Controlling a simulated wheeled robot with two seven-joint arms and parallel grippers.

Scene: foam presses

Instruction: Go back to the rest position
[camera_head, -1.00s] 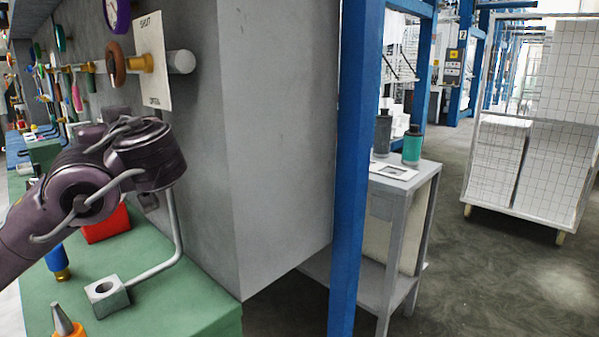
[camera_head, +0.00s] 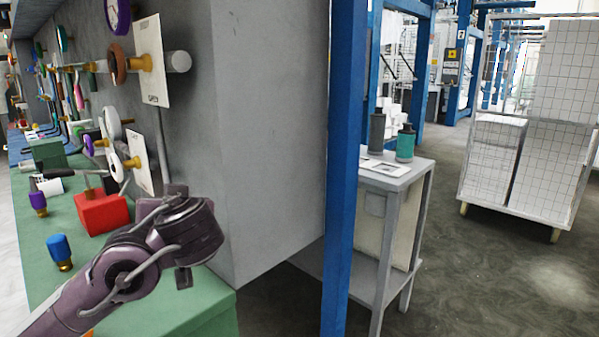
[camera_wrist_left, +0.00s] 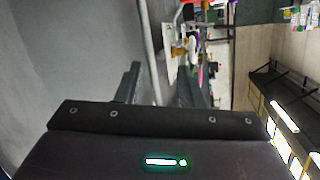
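My left arm comes in from the lower left in the head view and hangs over the green bench top (camera_head: 205,307), in front of the grey machine wall. Its gripper is mostly hidden behind the wrist there. In the left wrist view, the two dark fingers of my left gripper (camera_wrist_left: 158,84) stand apart with nothing held between them. A grey pipe (camera_wrist_left: 148,40) shows beyond the gap. My right gripper is in neither view.
A red block (camera_head: 102,212) and a blue-capped piece (camera_head: 60,250) sit on the bench near my left arm. Valves and signs line the grey wall (camera_head: 265,130). A blue post (camera_head: 345,150) and a grey side table (camera_head: 395,180) stand right.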

